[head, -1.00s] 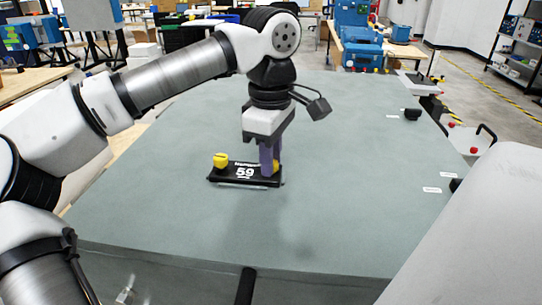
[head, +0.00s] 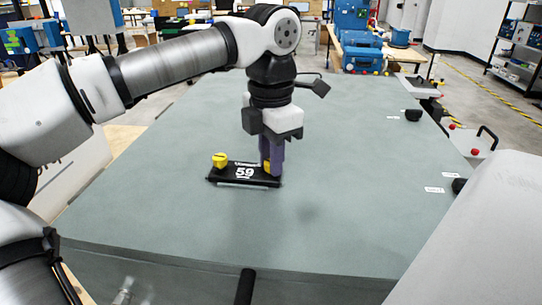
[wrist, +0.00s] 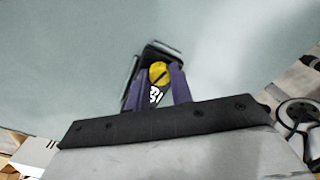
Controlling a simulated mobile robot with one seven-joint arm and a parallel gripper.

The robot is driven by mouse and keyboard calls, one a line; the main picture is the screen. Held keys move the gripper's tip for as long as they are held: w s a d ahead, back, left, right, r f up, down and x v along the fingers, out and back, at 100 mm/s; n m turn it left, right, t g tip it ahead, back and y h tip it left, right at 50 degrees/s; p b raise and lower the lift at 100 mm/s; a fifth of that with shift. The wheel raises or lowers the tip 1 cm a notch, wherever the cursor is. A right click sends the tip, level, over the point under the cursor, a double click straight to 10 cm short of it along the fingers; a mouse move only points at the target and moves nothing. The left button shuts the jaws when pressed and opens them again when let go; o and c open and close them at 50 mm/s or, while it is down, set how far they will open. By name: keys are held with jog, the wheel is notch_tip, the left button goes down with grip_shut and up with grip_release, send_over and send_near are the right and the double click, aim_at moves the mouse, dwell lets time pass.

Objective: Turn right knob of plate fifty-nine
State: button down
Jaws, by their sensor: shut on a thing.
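The black plate (head: 225,176) marked 59 lies on the grey-green table top. A yellow knob (head: 219,160) stands at its left end. The right yellow knob (head: 266,167) is partly hidden by the purple fingers of my gripper (head: 273,166). My gripper points down over the plate's right end and is shut on the right knob. In the wrist view, the yellow knob (wrist: 159,72) with a dark slot shows between the two purple fingers (wrist: 154,84), and part of the white number shows below it.
The grey-green table top (head: 340,220) is clear around the plate. White labels (head: 434,190) and dark knob-like parts (head: 412,115) sit along its right edge. Blue equipment (head: 362,55) stands on a bench at the back.

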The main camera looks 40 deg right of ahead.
jog(key=n, duration=0.4)
jog(key=shift+f+n, duration=0.15)
jog(key=shift+n, duration=0.15)
jog(key=n, duration=0.4)
jog(key=shift+n, duration=0.3)
jog(key=n, duration=0.3)
jog(key=shift+s+n, duration=0.1)
jog(key=shift+n, duration=0.2)
jog(key=n, duration=0.4)
jog(key=shift+n, duration=0.3)
jog(key=n, duration=0.3)
jog(key=shift+n, duration=0.3)
jog(key=n, duration=0.9)
jog(key=shift+p, duration=0.3)
jog(key=shift+n, duration=1.9)
